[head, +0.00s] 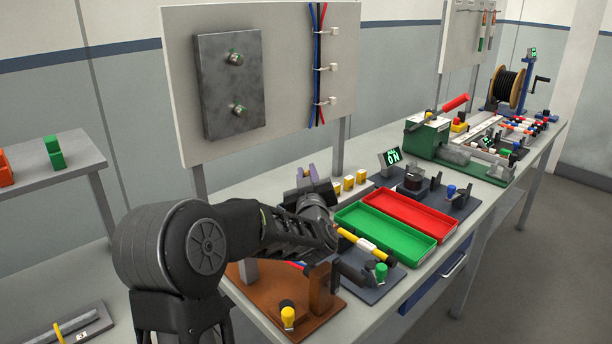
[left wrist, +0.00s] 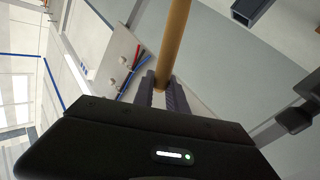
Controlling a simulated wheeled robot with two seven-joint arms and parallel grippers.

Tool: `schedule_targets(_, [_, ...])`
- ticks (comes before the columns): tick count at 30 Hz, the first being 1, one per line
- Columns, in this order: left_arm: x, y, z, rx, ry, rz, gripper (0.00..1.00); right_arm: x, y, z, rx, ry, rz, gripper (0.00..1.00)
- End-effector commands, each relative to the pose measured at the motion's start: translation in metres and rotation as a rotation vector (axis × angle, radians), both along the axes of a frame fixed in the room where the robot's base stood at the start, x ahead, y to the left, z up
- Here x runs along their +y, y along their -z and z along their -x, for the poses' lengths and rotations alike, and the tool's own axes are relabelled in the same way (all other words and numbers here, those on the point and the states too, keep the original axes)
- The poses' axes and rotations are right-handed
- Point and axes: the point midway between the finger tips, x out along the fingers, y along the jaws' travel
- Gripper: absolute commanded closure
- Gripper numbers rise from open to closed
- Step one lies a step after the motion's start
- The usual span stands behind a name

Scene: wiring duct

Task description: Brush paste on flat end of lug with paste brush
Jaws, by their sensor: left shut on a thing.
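My left gripper (head: 307,172) is above the near part of the bench, in front of the upright panel, with its fingers pointing away from me. In the left wrist view its two fingers (left wrist: 163,92) are shut around a tan round rod (left wrist: 175,40), which looks like a brush handle. The rod runs out past the top of that view, so its tip is hidden. I cannot pick out the lug, its flat end or the paste for certain. My right gripper is not in view.
Green (head: 383,234) and red (head: 410,216) trays lie to the right. A yellow stick (head: 349,236) with a white band lies before them. The brown base (head: 318,322) has an upright post. The panel (head: 290,115) stands behind. A green-based machine (head: 430,135) stands farther along the bench.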

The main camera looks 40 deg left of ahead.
Motion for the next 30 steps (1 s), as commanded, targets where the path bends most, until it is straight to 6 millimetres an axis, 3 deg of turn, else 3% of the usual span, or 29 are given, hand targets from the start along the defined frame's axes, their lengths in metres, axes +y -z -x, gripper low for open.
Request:
schedule_targets(11, [0.001, 0.001, 0.011, -0.001, 0.0, -0.001, 1.0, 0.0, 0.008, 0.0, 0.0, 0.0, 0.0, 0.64])
schedule_targets(30, [0.0, 0.001, 0.0, 0.0, 0.001, 0.0, 1.0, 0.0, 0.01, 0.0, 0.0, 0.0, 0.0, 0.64])
